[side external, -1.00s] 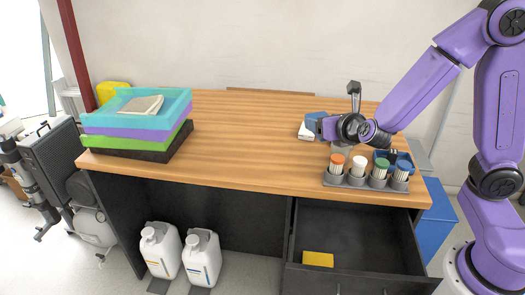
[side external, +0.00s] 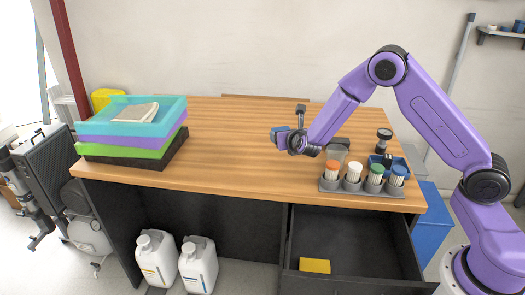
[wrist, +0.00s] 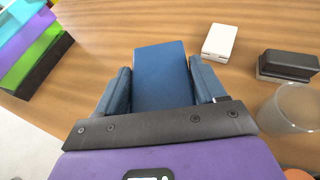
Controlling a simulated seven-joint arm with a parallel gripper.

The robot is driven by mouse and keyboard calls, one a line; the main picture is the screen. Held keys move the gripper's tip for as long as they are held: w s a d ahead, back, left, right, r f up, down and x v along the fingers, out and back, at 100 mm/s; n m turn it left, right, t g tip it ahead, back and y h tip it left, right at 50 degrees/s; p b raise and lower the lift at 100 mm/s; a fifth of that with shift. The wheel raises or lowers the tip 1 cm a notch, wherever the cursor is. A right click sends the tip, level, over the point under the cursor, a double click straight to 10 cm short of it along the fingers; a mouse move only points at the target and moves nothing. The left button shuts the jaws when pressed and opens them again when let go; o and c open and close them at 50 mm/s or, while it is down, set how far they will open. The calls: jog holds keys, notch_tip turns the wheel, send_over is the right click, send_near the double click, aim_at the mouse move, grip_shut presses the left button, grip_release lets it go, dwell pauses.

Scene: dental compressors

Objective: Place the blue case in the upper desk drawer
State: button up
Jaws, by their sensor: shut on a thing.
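The blue case (wrist: 160,75) is a flat blue block between the two dark blue fingers of my gripper (wrist: 160,82) in the wrist view. In the side view my gripper (side external: 278,136) is over the middle of the desk, shut on the case (side external: 279,131), which is mostly hidden by the gripper. It seems held above the desk top, though the exact height is hard to tell. The upper desk drawer (side external: 374,244) is pulled open below the desk's right front, with a yellow block (side external: 315,266) inside at its front left.
A rack of colour-capped tubes (side external: 361,187) stands at the desk's right front edge above the drawer. A clear cup (wrist: 292,106), a black block (wrist: 288,64) and a white box (wrist: 220,41) stand nearby. Stacked trays (side external: 133,145) fill the left end. The desk's centre is clear.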

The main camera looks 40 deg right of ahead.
jog(key=w, duration=0.1)
jog(key=w+f, duration=0.1)
jog(key=w, duration=0.1)
jog(key=w+f, duration=0.1)
jog(key=shift+w, duration=0.3)
send_over(267, 157)
jog(key=s, duration=0.2)
jog(key=f, duration=0.4)
jog(key=shift+w+a+f, duration=0.1)
jog(key=shift+w+f, duration=0.85)
jog(key=shift+f, duration=1.55)
jog(key=shift+f, duration=0.2)
jog(key=o, duration=1.2)
jog(key=shift+c, duration=0.2)
jog(key=shift+r, duration=0.15)
